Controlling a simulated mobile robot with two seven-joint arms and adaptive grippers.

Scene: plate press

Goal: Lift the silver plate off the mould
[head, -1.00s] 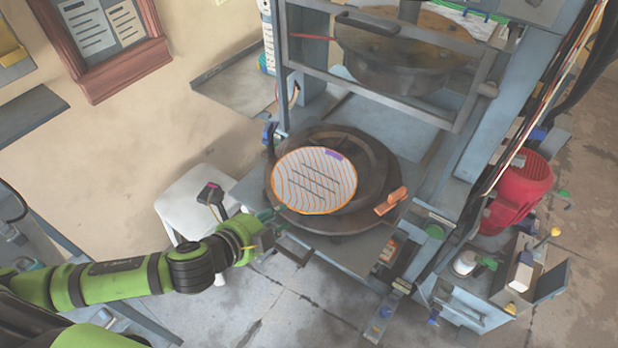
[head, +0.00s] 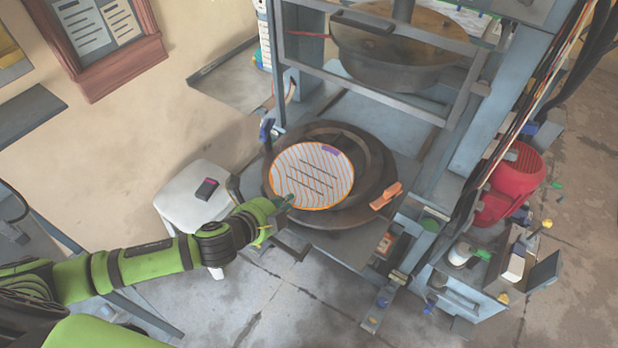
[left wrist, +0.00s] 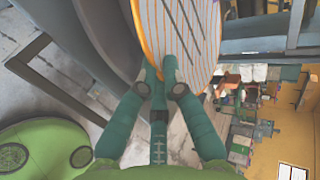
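The plate (head: 312,175), round with pale and orange stripes and an orange rim, lies on the dark round mould (head: 372,160) on the press bed. It looks striped rather than plain silver. My left gripper (head: 283,203) is at its near left rim in the head view. In the left wrist view my left gripper's fingertips (left wrist: 160,72) are close together, one on each side of the rim of the plate (left wrist: 180,30), and appear shut on it. The fingertip contact is small and partly hidden. My right gripper is not in view.
The upper press part (head: 395,60) hangs above and behind the mould, behind a metal frame. An orange clamp-like piece (head: 386,196) sits on the mould's right side. A white stool (head: 190,195) stands left of the press. A red motor (head: 510,180) stands at right.

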